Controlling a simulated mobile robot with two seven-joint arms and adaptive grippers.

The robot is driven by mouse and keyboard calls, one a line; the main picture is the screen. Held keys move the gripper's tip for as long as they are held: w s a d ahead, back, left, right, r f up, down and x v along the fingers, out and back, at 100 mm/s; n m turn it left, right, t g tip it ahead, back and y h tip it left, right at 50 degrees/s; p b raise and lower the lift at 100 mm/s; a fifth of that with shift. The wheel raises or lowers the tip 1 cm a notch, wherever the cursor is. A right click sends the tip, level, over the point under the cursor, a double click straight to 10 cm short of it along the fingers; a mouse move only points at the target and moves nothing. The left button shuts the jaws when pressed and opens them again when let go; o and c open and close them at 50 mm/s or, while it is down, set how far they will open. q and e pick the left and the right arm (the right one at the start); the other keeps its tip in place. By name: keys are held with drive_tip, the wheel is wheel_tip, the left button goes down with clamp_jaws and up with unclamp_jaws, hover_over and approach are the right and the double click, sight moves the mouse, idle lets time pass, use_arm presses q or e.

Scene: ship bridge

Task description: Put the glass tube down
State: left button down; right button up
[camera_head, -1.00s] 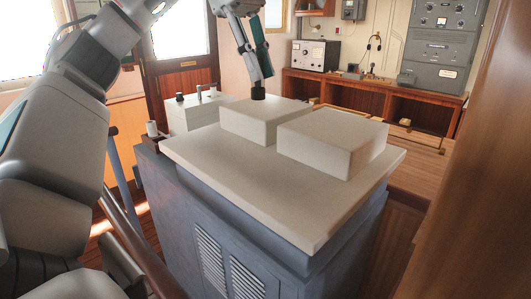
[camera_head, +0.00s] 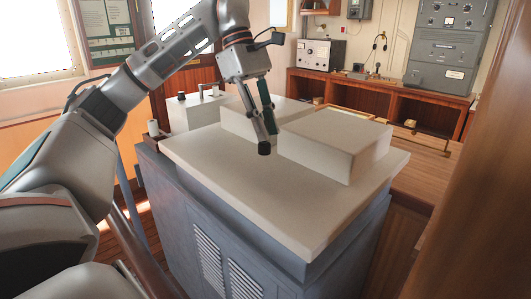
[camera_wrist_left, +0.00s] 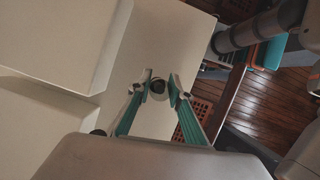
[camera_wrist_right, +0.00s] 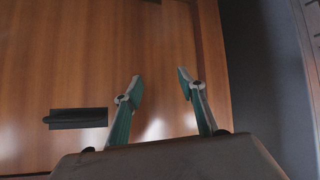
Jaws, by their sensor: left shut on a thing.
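The left wrist view shows this tube end-on (camera_wrist_left: 158,88) between the fingertips, dark with a paler rim. Whether its lower end touches the bench top I cannot tell. My right gripper (camera_wrist_right: 162,86) shows only in the right wrist view, open and empty, facing a wooden surface.
The larger pale block (camera_head: 335,145) stands close right of my left gripper, and another block (camera_head: 250,120) stands behind it. A white box (camera_head: 197,112) with small fittings stands further left. The bench top's front and left are clear.

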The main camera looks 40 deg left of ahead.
sight(266, 153)
use_arm(q)
wheel_tip(266, 153, down, 3)
drive_tip(key=shift+f, duration=1.9)
drive_tip(key=shift+f, duration=0.15)
drive_tip(key=c, duration=1.8)
unclamp_jaws()
